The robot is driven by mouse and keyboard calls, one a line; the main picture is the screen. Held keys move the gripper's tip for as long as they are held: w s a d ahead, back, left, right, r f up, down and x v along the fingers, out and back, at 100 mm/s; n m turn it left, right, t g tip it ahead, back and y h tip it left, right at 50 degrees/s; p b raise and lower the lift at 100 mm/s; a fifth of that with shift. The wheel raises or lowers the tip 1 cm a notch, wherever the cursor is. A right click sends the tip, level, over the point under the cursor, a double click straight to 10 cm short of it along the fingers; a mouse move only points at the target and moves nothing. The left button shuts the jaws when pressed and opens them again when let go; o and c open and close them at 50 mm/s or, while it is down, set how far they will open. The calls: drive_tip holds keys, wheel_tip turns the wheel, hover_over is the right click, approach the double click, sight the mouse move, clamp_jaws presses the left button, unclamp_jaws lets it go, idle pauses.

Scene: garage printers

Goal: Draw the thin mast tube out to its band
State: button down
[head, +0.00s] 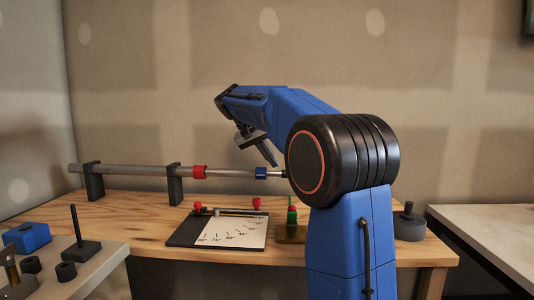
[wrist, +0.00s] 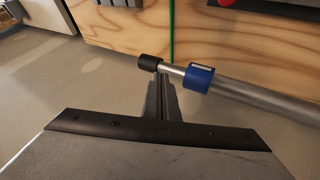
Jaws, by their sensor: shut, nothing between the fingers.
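A telescoping mast lies level above the wooden bench. Its thick grey tube (head: 130,170) has a red collar (head: 200,172) at its right end. A slimmer silver tube (head: 230,174) runs from there to a blue collar (head: 261,173); my arm hides the mast's far right end. In the wrist view, a short piece of thin tube (wrist: 174,69) shows between the blue collar (wrist: 199,78) and a black end cap (wrist: 149,62). My gripper (wrist: 158,82) is shut and empty, its tips close to the cap; I cannot tell if they touch. In the head view it (head: 272,158) points down above the mast.
Two black stands (head: 94,181) (head: 174,185) carry the thick tube. A side table (head: 105,269) at front left holds a blue block (head: 26,237) and small black parts.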

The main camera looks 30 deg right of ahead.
drive_tip(key=shift+d+f, duration=0.4)
drive_tip(key=shift+f, duration=0.15)
drive_tip(key=s+d, duration=0.6)
drive_tip(key=d, duration=0.2)
drive_tip(key=shift+d, duration=0.1)
